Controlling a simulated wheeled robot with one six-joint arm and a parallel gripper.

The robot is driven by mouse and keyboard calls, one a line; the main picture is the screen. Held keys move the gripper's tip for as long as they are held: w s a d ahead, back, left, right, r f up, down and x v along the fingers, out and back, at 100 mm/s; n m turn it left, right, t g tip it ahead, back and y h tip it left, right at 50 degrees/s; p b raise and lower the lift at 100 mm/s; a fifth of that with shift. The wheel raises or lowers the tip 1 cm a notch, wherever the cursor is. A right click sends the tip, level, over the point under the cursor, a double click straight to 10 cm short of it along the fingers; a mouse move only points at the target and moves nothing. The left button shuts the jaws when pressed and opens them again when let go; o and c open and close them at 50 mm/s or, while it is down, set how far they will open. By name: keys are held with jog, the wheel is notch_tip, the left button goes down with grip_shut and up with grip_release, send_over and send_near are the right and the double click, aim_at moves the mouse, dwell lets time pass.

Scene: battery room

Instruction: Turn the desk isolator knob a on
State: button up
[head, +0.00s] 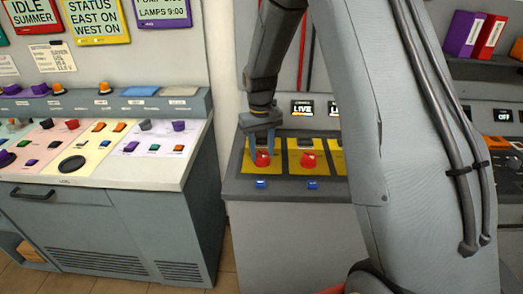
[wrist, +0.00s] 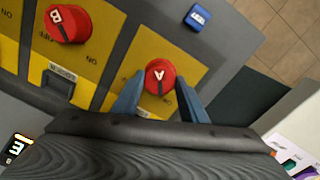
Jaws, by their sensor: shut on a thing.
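The red knob A (head: 262,159) sits on a yellow plate at the left of the grey desk. In the wrist view knob A (wrist: 160,76) shows its letter between the two blue fingers. My gripper (head: 266,146) reaches down from above, and it also shows in the wrist view (wrist: 158,92). Its fingers are shut on knob A, one on each side.
A second red knob B (head: 308,160) is on the neighbouring yellow plate, also in the wrist view (wrist: 68,23). A separate control desk (head: 100,150) is at the left, across a gap.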

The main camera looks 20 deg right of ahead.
aim_at(261, 154)
jog(key=shift+w+r+n, duration=0.1)
jog(key=shift+n, duration=0.9)
jog(key=o, duration=1)
jog(key=shift+o, duration=0.2)
jog(key=shift+a+r+b, duration=0.1)
jog(key=shift+r+b, duration=0.8)
jog(key=shift+r, duration=2.95)
jog(key=s+f+m+t, duration=0.1)
jog(key=s+f+m, duration=0.1)
jog(key=s, duration=2.3)
jog(key=shift+s+f+m, duration=0.2)
jog(key=shift+f+m, duration=0.2)
jog(key=shift+m, duration=0.1)
